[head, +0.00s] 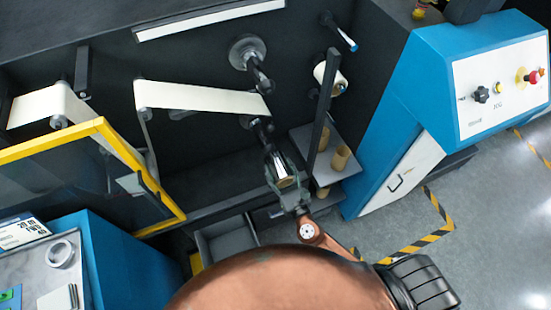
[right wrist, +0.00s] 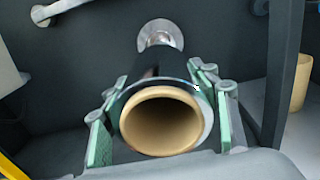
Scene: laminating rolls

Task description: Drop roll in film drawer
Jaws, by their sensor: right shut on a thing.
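My right gripper (head: 286,184) is shut on a roll (head: 280,161) with a tan cardboard core and a thin silvery layer. In the right wrist view the roll's open core end (right wrist: 161,122) faces me, with the green finger pads (right wrist: 160,128) on both sides. A dark shaft with a round metal flange (right wrist: 160,33) lies behind the roll. I cannot tell whether the roll is still around the shaft or just in front of it. An open grey drawer (head: 211,254), apparently empty, is below and left of the gripper. My left gripper is not in view.
A dark upright bar (head: 323,115) stands close right of my gripper. Shelves hold tan cores (head: 340,158). White film (head: 200,97) runs across rollers above left. A yellow-framed guard (head: 160,190) is at left, a blue control cabinet (head: 430,90) at right.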

